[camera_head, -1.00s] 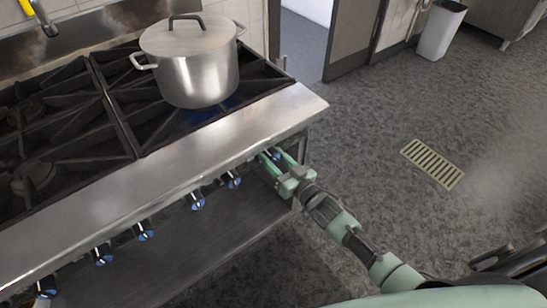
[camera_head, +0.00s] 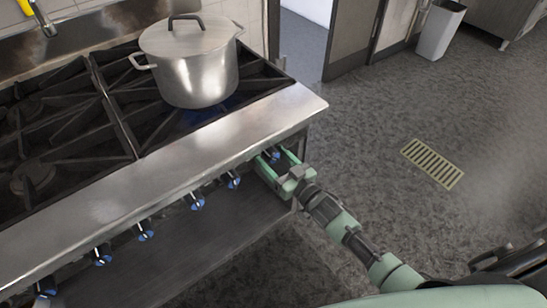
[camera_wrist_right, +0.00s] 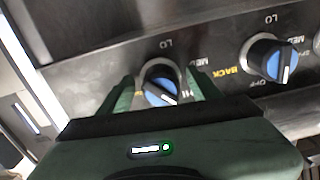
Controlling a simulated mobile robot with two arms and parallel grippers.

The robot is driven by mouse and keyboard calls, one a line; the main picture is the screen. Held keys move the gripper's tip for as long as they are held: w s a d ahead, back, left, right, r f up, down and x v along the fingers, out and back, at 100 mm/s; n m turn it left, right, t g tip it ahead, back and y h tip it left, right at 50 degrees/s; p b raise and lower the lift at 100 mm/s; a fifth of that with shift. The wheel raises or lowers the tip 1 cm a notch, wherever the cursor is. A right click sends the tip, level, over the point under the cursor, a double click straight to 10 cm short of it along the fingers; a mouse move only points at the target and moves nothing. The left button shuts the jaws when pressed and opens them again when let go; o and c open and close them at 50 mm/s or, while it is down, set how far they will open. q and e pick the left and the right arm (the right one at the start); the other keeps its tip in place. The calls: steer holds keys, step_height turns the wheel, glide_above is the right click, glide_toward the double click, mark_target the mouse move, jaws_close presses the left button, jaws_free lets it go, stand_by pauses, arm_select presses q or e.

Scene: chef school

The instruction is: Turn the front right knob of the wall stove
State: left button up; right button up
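The wall stove (camera_head: 170,155) has a row of blue-faced knobs along its front, under a steel ledge. The front right knob (camera_head: 273,153) is the one at the far right end; in the right wrist view it (camera_wrist_right: 161,85) sits between my fingers, its white pointer line tilted toward the lower right. My right gripper (camera_head: 275,163) is open, with one finger on each side of this knob. Small gaps seem to show between knob and fingers; I cannot tell whether either touches. My left gripper is not in view.
A neighbouring knob (camera_wrist_right: 271,60) is close to the right finger in the wrist view. The floor right of the stove is clear, with a drain grate (camera_head: 432,164).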

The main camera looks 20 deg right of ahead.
steer(key=v, duration=0.7)
steer(key=shift+s+d, duration=0.15)
steer(key=shift+s, duration=0.2)
steer(key=s+d+f+g+h, duration=0.25)
steer(key=s+f, duration=0.25)
steer(key=f, duration=0.5)
steer(key=s+d+f+m+g+h, duration=0.1)
steer(key=s+f+g, duration=0.3)
steer(key=f, duration=0.6)
steer(key=s+d+f+g+h, duration=0.1)
steer(key=s+d+f+h, duration=0.1)
steer(key=s+f, duration=0.6)
steer(key=s+f+g, duration=0.2)
steer(key=s+f, duration=0.3)
steer(key=s, duration=0.4)
steer(key=s+a+f+g, duration=0.1)
steer(key=s+f+g, duration=0.2)
steer(key=s+f, duration=0.2)
steer(key=s+a+f+g, duration=0.1)
steer(key=s+f+g, duration=0.2)
steer(key=s, duration=0.9)
step_height(320, 180, down, 3)
steer(key=shift+s+h, duration=0.35)
